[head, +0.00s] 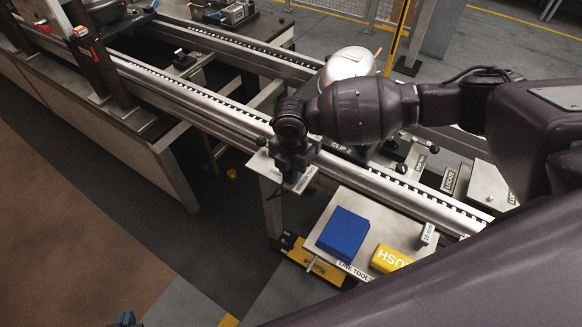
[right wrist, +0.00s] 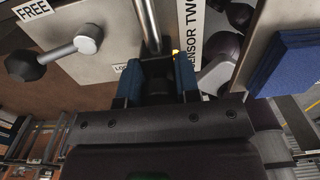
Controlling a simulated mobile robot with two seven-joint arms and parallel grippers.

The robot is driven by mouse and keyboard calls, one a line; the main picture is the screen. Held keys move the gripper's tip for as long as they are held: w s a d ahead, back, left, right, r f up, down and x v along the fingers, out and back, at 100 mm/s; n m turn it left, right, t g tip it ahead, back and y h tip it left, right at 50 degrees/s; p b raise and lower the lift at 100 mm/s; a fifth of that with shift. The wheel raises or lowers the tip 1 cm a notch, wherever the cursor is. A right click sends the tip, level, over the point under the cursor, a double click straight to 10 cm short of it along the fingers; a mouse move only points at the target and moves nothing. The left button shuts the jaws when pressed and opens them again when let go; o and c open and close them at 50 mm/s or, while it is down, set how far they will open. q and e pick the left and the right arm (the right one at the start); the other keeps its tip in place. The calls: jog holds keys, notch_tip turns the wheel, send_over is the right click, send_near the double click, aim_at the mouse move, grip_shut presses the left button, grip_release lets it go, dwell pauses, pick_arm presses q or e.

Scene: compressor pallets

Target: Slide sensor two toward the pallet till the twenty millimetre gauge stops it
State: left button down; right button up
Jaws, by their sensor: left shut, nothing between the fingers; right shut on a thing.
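My right gripper (head: 290,168) is at the near conveyor rail, beside a plate labelled SENSOR TWO (head: 305,180). In the right wrist view its blue fingers (right wrist: 160,82) are closed around a part at the end of a metal rod, which I take as sensor two; the label (right wrist: 190,30) is just right of them. The held part is mostly hidden. The pallet, with a silver compressor (head: 350,64) on it, is on the conveyor behind my right arm and largely covered by it. My left gripper (head: 126,319) shows only as a tip at the bottom edge. I cannot make out the twenty millimetre gauge.
A line tools tray (head: 318,238) holds a blue block (head: 343,232), a yellow PUSH block (head: 390,259) and a small 10 mm labelled piece (head: 428,234). A knobbed lever (right wrist: 60,55) is near a FREE label (right wrist: 32,9).

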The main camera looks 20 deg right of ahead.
pick_arm(q)
jog(key=shift+s+f, duration=0.15)
jog(key=shift+s, duration=0.15)
pick_arm(e)
jog(key=shift+w+d, duration=0.15)
pick_arm(q)
jog(key=shift+w, duration=0.3)
pick_arm(e)
jog(key=shift+w+d, duration=0.25)
jog(key=shift+d, duration=0.1)
dwell(0.3)
jog(key=o, duration=1)
pick_arm(q)
jog(key=shift+s, duration=0.25)
pick_arm(e)
jog(key=shift+o, duration=0.2)
pick_arm(q)
jog(key=shift+w+r+p, duration=0.2)
jog(key=shift+r+p, duration=0.1)
jog(key=shift+r, duration=0.15)
jog(key=shift+w+r+p, duration=0.2)
jog(key=shift+r+p, duration=0.05)
jog(key=shift+r, duration=0.2)
pick_arm(e)
notch_tip(320, 180, up, 11)
jog(key=shift+f, duration=0.1)
pick_arm(q)
jog(key=shift+s, duration=0.1)
pick_arm(e)
jog(key=shift+s, duration=0.1)
